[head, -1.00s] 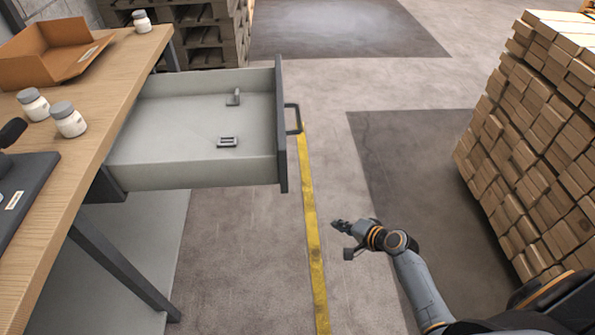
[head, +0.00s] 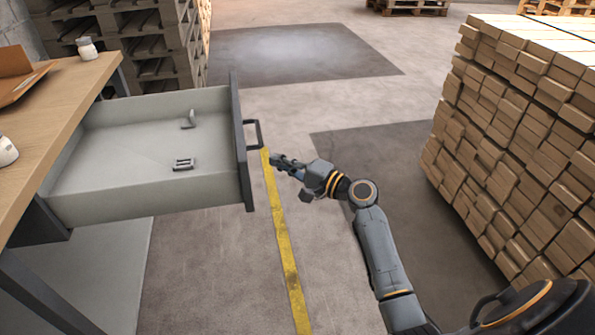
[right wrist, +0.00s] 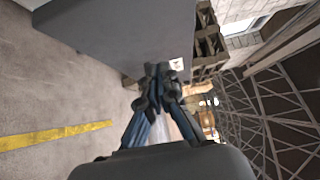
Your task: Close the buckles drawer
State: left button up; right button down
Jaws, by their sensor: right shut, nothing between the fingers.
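The buckles drawer (head: 140,200) is pulled far out of the wooden-topped bench. Its dark front panel (head: 240,150) carries a dark bar handle (head: 257,134) on the outer side. Two small grey buckles lie inside, one (head: 184,164) flat near the middle and one (head: 189,119) farther back. My right gripper (head: 276,160) is shut and empty, just right of the front panel and near the handle's lower end; I see no clear contact. In the right wrist view my right gripper (right wrist: 158,72) is in front of a large grey panel (right wrist: 125,35). My left gripper is not in view.
The bench top (head: 60,95) holds white jars (head: 87,48) and a cardboard box (head: 18,75). Stacked pallets (head: 165,50) stand behind it. A tall stack of wooden boards (head: 520,150) stands at the right. The floor along the yellow line (head: 285,250) is clear.

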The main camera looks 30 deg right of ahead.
jog(key=shift+w+a, duration=0.35)
jog(key=shift+a, duration=0.4)
jog(key=shift+w+a, duration=0.3)
jog(key=shift+a, duration=0.4)
jog(key=shift+w+a, duration=0.35)
jog(key=shift+a, duration=0.4)
